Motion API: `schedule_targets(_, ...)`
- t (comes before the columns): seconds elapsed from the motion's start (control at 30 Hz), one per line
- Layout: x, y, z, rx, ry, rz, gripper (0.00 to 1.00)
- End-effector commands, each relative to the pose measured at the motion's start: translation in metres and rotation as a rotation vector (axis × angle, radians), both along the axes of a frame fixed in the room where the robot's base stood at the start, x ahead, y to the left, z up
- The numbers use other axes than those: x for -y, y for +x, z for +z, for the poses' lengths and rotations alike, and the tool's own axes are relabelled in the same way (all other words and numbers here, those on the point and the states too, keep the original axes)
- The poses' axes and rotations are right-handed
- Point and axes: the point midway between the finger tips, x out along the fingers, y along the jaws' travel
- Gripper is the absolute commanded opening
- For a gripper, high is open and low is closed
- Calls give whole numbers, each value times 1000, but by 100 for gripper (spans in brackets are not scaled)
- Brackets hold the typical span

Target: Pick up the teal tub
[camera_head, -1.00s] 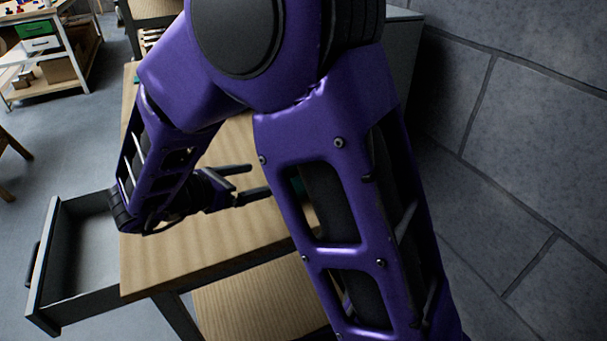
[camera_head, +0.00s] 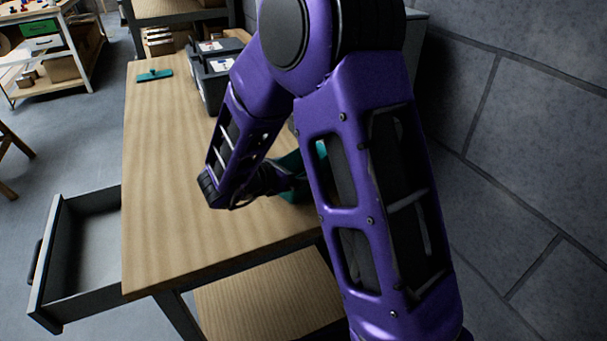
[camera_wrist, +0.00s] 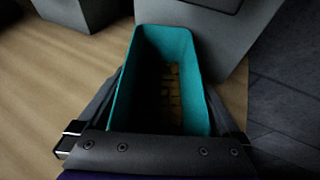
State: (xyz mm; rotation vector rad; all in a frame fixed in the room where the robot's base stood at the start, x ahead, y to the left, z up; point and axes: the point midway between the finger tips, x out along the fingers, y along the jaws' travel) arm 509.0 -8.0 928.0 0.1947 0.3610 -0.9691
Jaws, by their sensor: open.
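The teal tub (camera_wrist: 121,101) is an open, rectangular bin in the wrist view, with several small tan pieces lying inside on its dark floor. In the head view the tub (camera_head: 292,162) is partly hidden behind my arm, on the right side of the wooden table. My gripper (camera_wrist: 160,115) is open, with one finger along each side of the tub's near part. I cannot tell whether the fingers touch its walls. In the head view my gripper (camera_head: 285,180) is at the tub, mostly hidden by my arm.
The wooden table (camera_head: 165,215) is clear at its left and front. Dark grey bins (camera_head: 212,85) and a flat teal tool (camera_head: 154,75) are at its back. An open drawer (camera_head: 88,245) juts out at left. A stone wall (camera_head: 520,150) stands at right.

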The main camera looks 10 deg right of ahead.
Motion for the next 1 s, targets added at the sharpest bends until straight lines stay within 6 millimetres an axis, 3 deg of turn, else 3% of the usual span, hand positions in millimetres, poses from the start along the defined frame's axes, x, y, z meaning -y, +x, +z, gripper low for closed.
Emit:
schedule_targets(0.2, 1, 1, 0, 0, 0, 1, 100)
schedule_targets(0.23, 1, 1, 0, 0, 0, 1, 96)
schedule_targets(0.77, 1, 1, 1, 2, -1, 1, 1)
schedule_targets(1.0, 1, 1, 2, 2, -1, 1, 0)
